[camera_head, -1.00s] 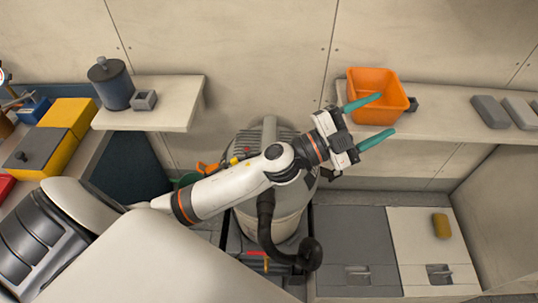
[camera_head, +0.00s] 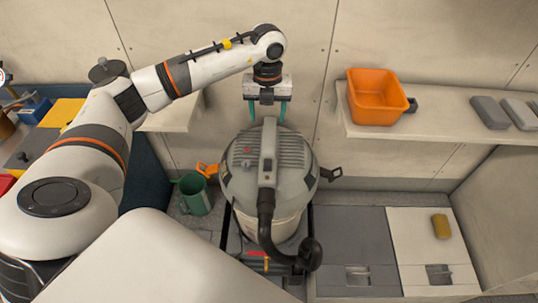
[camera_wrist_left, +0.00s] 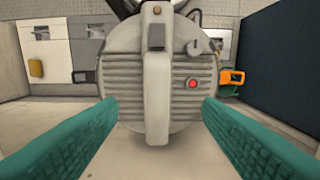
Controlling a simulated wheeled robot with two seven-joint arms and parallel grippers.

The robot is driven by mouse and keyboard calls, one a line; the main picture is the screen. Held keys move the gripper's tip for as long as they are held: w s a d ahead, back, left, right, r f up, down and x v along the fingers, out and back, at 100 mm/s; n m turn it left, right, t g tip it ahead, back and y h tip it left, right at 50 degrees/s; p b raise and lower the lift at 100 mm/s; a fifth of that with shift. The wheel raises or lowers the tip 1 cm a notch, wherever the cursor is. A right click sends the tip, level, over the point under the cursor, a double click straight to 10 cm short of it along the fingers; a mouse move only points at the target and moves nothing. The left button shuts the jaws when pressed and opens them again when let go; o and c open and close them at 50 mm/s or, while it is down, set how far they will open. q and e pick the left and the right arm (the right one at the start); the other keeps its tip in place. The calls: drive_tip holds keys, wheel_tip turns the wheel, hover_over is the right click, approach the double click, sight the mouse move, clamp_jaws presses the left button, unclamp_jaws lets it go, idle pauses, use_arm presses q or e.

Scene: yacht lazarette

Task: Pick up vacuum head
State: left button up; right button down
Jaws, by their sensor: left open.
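The vacuum head (camera_head: 262,165) is the grey ribbed top of a canister vacuum, with a raised light handle along its middle and a black hose at its front. It sits on the light tank (camera_head: 288,222). My left gripper (camera_head: 267,118) is open and points down, just above the far end of the handle. In the left wrist view the head (camera_wrist_left: 180,75) lies straight ahead, its handle (camera_wrist_left: 158,100) between the two teal fingers (camera_wrist_left: 160,135). I see no finger touching it. My right gripper is not in view.
An orange latch (camera_head: 207,170) and a black latch (camera_head: 331,174) stick out at the vacuum's sides. An orange bin (camera_head: 375,98) sits on the right shelf (camera_head: 440,125). A yellow sponge (camera_head: 441,226) lies on the pale hatch.

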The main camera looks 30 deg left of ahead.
sight(270, 138)
use_arm(q)
wheel_tip(270, 138, down, 6)
drive_tip(key=shift+d+r+p, duration=0.1)
drive_tip(key=shift+p, duration=0.45)
drive_tip(key=f, duration=0.1)
drive_tip(key=f+p, duration=0.1)
drive_tip(key=f, duration=0.2)
drive_tip(key=shift+w+f+p, duration=0.2)
drive_tip(key=shift+w+p, duration=0.05)
drive_tip(key=shift+p, duration=0.05)
drive_tip(key=shift+f, duration=0.4)
drive_tip(key=c, duration=1.2)
drive_tip(key=shift+w+r, duration=0.15)
drive_tip(key=shift+w, duration=0.05)
clamp_jaws()
